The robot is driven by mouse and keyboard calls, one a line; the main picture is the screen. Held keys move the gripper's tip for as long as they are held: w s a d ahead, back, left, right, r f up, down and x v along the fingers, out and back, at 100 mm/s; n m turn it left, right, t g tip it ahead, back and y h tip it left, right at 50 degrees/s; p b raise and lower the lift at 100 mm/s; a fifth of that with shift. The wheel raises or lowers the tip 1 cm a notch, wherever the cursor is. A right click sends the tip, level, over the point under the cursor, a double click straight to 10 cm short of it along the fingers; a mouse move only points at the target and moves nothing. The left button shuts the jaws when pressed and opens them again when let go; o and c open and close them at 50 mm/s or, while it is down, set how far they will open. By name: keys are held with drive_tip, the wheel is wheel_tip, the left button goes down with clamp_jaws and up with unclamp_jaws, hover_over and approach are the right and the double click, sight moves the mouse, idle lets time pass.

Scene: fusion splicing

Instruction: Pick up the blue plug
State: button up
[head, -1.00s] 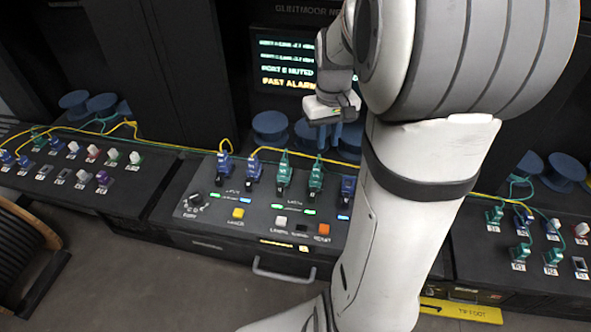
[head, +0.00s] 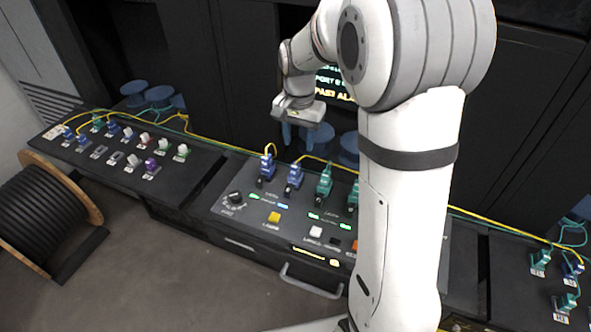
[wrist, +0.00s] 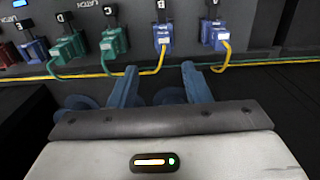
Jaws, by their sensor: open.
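Two blue plugs, one (head: 267,168) at the left end of the centre panel's row and one (head: 294,178) right of it, stand in sockets with yellow cables. The wrist view shows them as a blue plug (wrist: 214,35) and another blue plug (wrist: 163,37). A further blue plug (wrist: 35,52) shows at that view's left. Which one the task means I cannot tell. My gripper (head: 299,140) is open and empty, above and behind the row. In the wrist view its blue fingers (wrist: 160,75) lie apart, short of the two plugs.
Teal plugs (head: 324,185) stand right of the blue ones on the centre panel (head: 235,225). A left panel (head: 185,180) holds several small plugs. A yellow cable (head: 222,146) runs along the back. Blue spools (head: 349,143) sit behind. A large cable reel (head: 50,205) stands at left.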

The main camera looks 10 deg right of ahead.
sight(295, 164)
wheel_tip(295, 164, down, 4)
drive_tip(key=shift+r, duration=0.2)
drive_tip(key=shift+a+f, duration=0.2)
drive_tip(key=shift+f, duration=1.2)
drive_tip(key=shift+a+f, duration=0.2)
drive_tip(key=shift+f, duration=1.15)
drive_tip(key=shift+c, duration=0.2)
clamp_jaws()
